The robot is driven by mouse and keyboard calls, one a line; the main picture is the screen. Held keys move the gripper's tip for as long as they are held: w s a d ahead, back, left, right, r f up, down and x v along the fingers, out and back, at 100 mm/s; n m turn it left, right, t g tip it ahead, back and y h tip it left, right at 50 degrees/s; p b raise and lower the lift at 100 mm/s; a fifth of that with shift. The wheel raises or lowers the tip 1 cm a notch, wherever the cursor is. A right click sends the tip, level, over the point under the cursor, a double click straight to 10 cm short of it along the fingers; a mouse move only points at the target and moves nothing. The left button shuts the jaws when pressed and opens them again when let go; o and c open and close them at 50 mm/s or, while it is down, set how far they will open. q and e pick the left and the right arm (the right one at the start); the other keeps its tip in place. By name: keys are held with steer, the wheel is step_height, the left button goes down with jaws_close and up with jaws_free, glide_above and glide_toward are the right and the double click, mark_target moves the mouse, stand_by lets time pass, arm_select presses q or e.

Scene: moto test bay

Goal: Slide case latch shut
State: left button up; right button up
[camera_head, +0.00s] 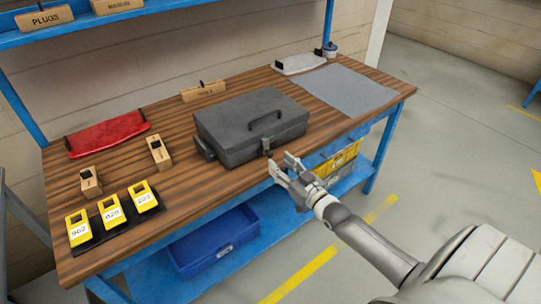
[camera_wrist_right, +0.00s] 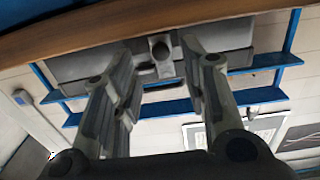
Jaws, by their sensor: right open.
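My left gripper is not in view.
A blue bin (camera_head: 213,240) and a yellow bin (camera_head: 337,160) are on the lower shelf. Floor at the right is clear.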

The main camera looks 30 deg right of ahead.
mark_target(272, 156)
steer(key=shift+w+a, duration=0.2)
steer(key=shift+w, duration=2.85)
steer(key=shift+c, duration=0.2)
jaws_close()
